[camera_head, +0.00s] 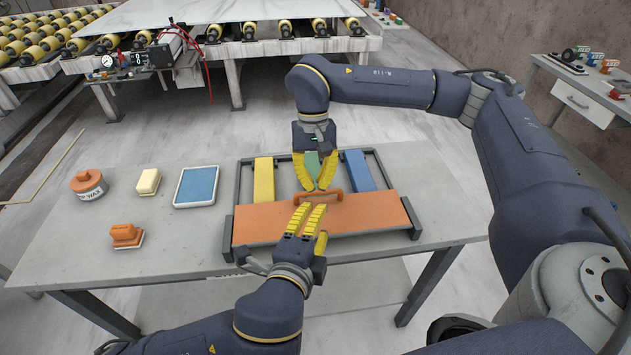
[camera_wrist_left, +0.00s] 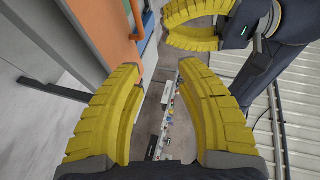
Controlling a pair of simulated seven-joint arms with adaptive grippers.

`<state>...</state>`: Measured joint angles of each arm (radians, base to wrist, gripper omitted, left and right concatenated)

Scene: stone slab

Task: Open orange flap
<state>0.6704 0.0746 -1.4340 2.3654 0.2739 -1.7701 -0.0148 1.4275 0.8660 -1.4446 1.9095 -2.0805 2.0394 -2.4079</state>
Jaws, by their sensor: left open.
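The orange flap (camera_head: 365,214) lies flat across the front of a dark frame on the grey table. Its orange handle (camera_head: 334,196) stands at the middle of the far edge. The flap and handle (camera_wrist_left: 138,20) also show at the upper left of the left wrist view. My right gripper (camera_head: 316,188) points down from behind, its yellow fingers apart, with tips close to the handle; contact cannot be told. My left gripper (camera_head: 309,207) is over the flap's middle, just in front of the handle. It is open and empty between its fingertips (camera_wrist_left: 162,66). It covers part of the flap.
Yellow (camera_head: 264,180) and blue (camera_head: 358,170) bars, and a green one partly hidden, lie behind the flap. A blue pad (camera_head: 197,186), cream block (camera_head: 148,181), wax tin (camera_head: 88,185) and orange-handled block (camera_head: 126,235) stand left. My two grippers are close together.

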